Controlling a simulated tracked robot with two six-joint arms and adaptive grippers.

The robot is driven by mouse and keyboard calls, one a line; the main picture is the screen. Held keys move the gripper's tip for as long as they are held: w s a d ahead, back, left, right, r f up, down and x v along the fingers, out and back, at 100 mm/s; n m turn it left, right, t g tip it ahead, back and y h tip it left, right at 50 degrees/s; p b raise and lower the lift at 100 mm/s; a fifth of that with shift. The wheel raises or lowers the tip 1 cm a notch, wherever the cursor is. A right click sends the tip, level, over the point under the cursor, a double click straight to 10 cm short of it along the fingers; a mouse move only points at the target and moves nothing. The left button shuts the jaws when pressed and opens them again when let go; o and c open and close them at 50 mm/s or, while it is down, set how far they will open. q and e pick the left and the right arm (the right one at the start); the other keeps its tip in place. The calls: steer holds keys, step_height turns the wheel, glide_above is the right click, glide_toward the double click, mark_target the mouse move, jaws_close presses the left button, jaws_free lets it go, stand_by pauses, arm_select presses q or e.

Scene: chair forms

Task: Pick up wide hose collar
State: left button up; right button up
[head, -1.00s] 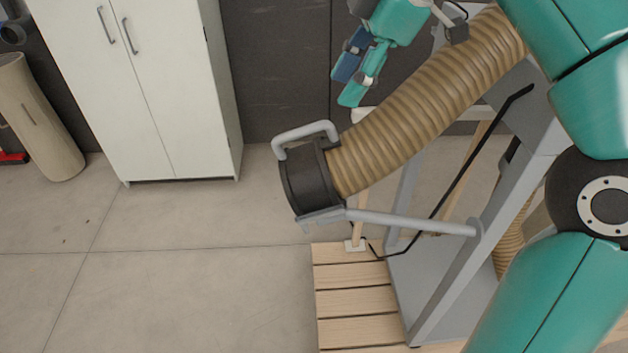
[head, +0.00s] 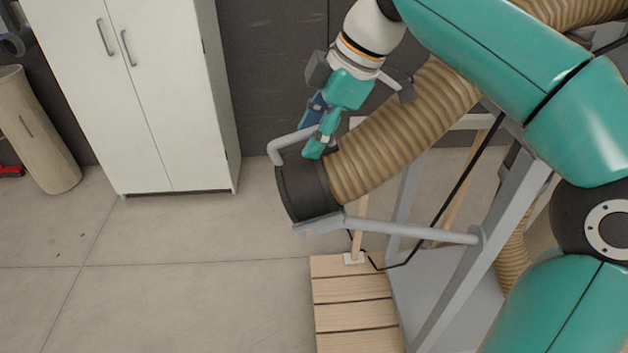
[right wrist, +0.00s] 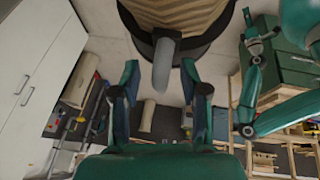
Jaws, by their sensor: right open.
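The wide hose collar (head: 306,190) is a black ring on the end of a ribbed tan hose (head: 400,140), with a grey bent handle (head: 284,146) on its upper side. It rests on a grey bracket. My right gripper (head: 314,138) is just above the collar beside the handle, open and empty. In the right wrist view, the collar's dark rim (right wrist: 190,46) is at the top. The grey handle (right wrist: 163,66) points down toward the gap between my open right fingers (right wrist: 158,82). Teal arm parts (right wrist: 255,65) show at the right there; I cannot make out left jaws.
A grey stand with a rod (head: 410,230) holds the hose end, over a wooden slatted platform (head: 352,290). A black cable crosses the stand. A white cabinet (head: 130,90) stands at the left. The floor left of the collar is clear.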

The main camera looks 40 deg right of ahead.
steer(key=c, duration=0.8)
jaws_close()
steer(key=shift+w+r, duration=0.1)
steer(key=shift+r, duration=0.1)
